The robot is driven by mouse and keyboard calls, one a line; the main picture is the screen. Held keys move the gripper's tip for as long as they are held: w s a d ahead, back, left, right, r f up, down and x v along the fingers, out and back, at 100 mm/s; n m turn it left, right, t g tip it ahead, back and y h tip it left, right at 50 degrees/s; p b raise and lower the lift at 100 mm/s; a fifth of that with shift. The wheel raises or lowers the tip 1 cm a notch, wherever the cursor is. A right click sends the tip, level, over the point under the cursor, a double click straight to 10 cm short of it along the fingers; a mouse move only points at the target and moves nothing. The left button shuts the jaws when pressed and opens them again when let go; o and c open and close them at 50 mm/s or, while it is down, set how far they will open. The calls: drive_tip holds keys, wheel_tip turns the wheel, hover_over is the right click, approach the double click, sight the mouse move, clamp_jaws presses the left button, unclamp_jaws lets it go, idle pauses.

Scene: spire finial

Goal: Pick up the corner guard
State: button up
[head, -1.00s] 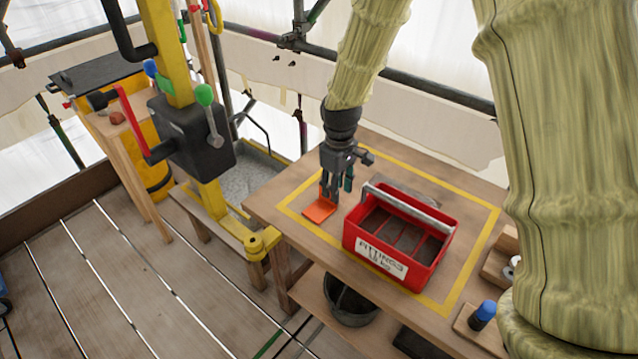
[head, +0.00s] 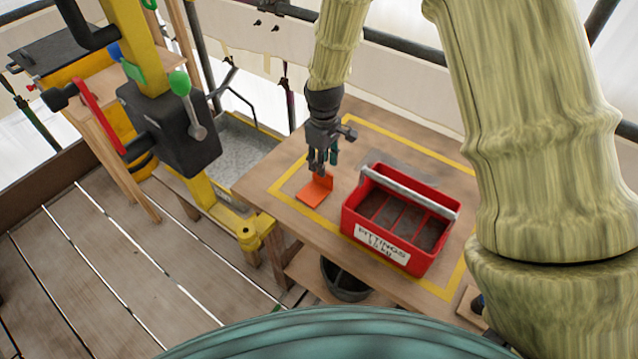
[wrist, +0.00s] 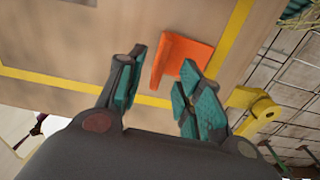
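The corner guard (head: 314,191) is an orange L-shaped piece resting on the wooden table, left of the red box. One flange lies flat and the other stands up at its back. In the wrist view the corner guard (wrist: 183,60) shows just beyond the fingertips. My gripper (head: 320,172) is over the guard's upright side, pointing down. In the wrist view my gripper (wrist: 164,72) is open, its teal pads apart, with nothing held between them. I cannot tell the exact gap between the fingertips and the guard.
A red fittings box (head: 400,225) with a grey handle stands close to the right. A yellow line (head: 290,203) borders the work area on the table. A yellow post with a black lever box (head: 170,130) stands to the left. A dark bucket (head: 345,282) sits below.

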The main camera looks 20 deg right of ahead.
sight(323, 184)
drive_tip(key=shift+w+f, duration=0.45)
drive_tip(key=shift+f, duration=0.15)
drive_tip(key=shift+f+p, duration=0.3)
drive_tip(key=shift+f, duration=0.05)
drive_tip(key=shift+s+f+p, duration=0.45)
drive_tip(key=shift+s+f, duration=0.05)
drive_tip(key=shift+s, duration=0.1)
drive_tip(key=shift+s+f, duration=0.1)
drive_tip(key=shift+f, duration=0.3)
drive_tip(key=shift+w+f, duration=0.2)
drive_tip(key=shift+f, duration=0.3)
drive_tip(key=shift+w+f, duration=0.2)
drive_tip(key=shift+f, duration=0.3)
drive_tip(key=shift+s+r, duration=0.2)
drive_tip(key=shift+s, duration=0.05)
drive_tip(key=shift+w+f, duration=0.15)
drive_tip(key=c, duration=0.7)
clamp_jaws()
